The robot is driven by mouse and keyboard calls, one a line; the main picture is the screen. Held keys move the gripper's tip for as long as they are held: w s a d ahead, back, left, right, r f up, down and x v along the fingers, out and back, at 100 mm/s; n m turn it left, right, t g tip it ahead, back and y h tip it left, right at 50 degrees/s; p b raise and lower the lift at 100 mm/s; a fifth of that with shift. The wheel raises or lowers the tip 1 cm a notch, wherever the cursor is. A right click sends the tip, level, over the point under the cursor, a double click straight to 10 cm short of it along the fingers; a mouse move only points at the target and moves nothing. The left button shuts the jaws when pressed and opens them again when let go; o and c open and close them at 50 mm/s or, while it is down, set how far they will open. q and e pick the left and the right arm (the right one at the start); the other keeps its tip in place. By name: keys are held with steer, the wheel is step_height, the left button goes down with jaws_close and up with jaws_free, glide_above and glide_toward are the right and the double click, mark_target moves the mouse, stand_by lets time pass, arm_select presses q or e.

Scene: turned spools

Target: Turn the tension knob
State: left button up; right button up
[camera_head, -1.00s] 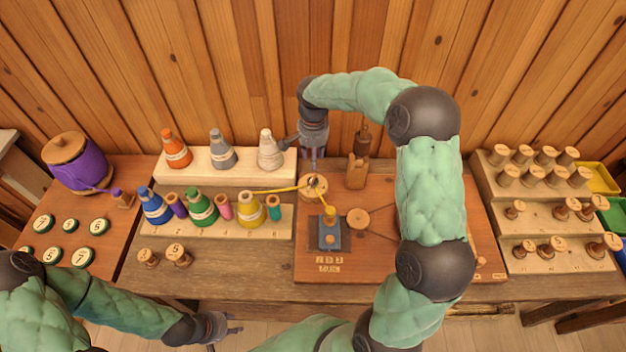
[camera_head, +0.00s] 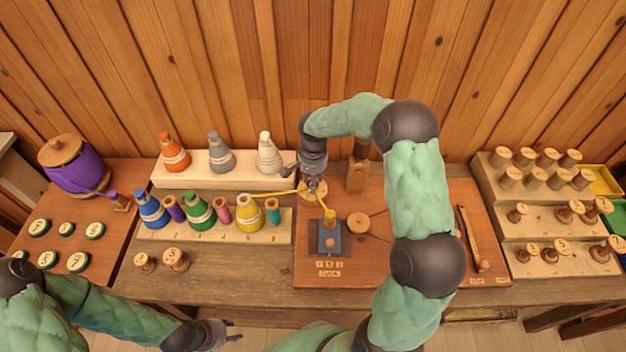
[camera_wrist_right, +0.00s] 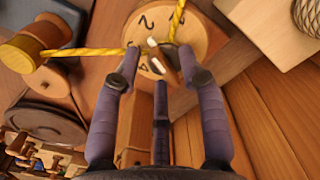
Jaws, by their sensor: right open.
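The tension knob is a round, pale wooden dial (camera_wrist_right: 200,32) with black numbers and a white mark, on the wooden board. In the head view the dial (camera_head: 318,197) shows only partly below my right gripper (camera_head: 312,180). In the right wrist view, the grey-purple fingers of my right gripper (camera_wrist_right: 160,62) are apart, with their tips at the dial's mark and middle. I cannot tell whether they touch it. A yellow thread (camera_wrist_right: 95,52) runs to the dial from both sides. My left gripper (camera_head: 230,332) is open and empty, low at the table's front edge.
A yellow spool (camera_head: 330,217) stands on a blue block (camera_head: 328,242) near the dial. A wooden post (camera_head: 356,175) stands behind. Coloured cones stand on a stepped rack (camera_head: 240,236) at left. A wooden lever (camera_head: 472,240) lies at right, before a rack of spools (camera_head: 500,225).

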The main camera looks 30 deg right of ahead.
jaws_close()
steer(key=shift+n, duration=0.3)
steer(key=n+p, duration=0.1)
steer(key=n, duration=0.3)
steer(key=shift+d, duration=0.15)
steer(key=shift+d+n+p, duration=0.15)
steer(key=shift+n+p, duration=0.75)
steer(key=shift+n, duration=1.7)
jaws_free()
